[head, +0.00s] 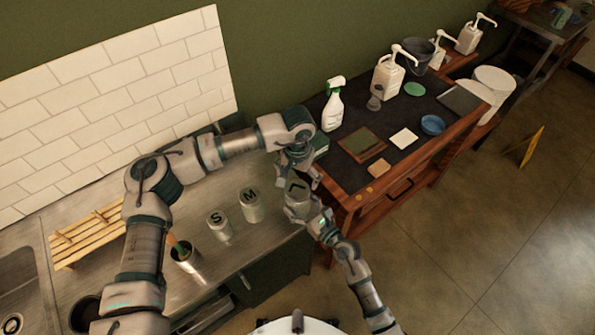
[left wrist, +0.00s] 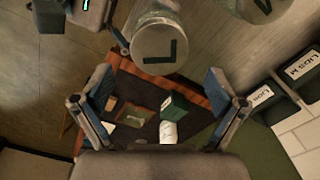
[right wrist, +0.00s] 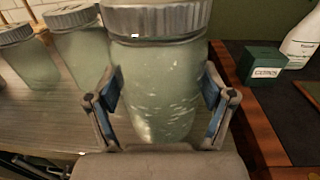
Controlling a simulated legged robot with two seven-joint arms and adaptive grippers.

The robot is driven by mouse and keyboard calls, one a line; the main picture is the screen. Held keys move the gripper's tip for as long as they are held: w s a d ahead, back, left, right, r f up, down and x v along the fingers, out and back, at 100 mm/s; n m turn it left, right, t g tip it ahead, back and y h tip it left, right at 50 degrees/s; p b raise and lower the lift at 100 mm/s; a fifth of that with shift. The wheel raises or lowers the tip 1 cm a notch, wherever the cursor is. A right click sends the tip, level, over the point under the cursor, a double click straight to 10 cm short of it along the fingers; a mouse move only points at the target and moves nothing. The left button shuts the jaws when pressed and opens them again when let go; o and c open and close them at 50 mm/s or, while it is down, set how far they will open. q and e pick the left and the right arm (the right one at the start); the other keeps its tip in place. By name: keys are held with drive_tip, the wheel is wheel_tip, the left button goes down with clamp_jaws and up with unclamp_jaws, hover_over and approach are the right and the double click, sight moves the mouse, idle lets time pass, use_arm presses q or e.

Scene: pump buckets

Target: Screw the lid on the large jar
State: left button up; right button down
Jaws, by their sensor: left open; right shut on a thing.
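The large jar (head: 296,205) has pale green glass, and a ribbed metal lid (right wrist: 157,20) marked L sits on its mouth. I cannot tell how tightly the lid is on. My right gripper (right wrist: 161,92) is shut around the jar's body below the lid, and the jar looks upright. In the left wrist view the lid's top (left wrist: 166,48) shows its dark L. My left gripper (head: 302,176) is open and empty, close to the lid and apart from it. Its fingers (left wrist: 158,85) are spread wide, and the lid lies beyond them toward the picture's top.
The M jar (head: 251,210) and S jar (head: 220,230) stand lidded on the steel counter left of the large jar. A dark-topped wooden table (head: 385,150) at the right holds a spray bottle (head: 333,108), a green box (right wrist: 263,66) and pump bottles.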

use_arm(q)
drive_tip(key=n, duration=0.5)
drive_tip(key=shift+r, duration=0.25)
drive_tip(key=n, duration=0.5)
drive_tip(key=shift+r+n, duration=0.25)
drive_tip(key=shift+n, duration=0.05)
drive_tip(key=n, duration=0.5)
drive_tip(key=shift+r, duration=0.25)
drive_tip(key=n, duration=0.2)
drive_tip(key=shift+r+n, duration=0.1)
drive_tip(key=shift+n, duration=0.3)
drive_tip(key=n, duration=0.2)
drive_tip(key=shift+r+n, duration=0.1)
drive_tip(key=shift+n, duration=0.2)
drive_tip(key=n, duration=0.5)
drive_tip(key=shift+r, duration=0.25)
drive_tip(key=n, duration=0.4)
drive_tip(key=shift+r+n, duration=0.2)
drive_tip(key=shift+n, duration=0.1)
drive_tip(key=n, duration=0.4)
drive_tip(key=shift+r, duration=0.15)
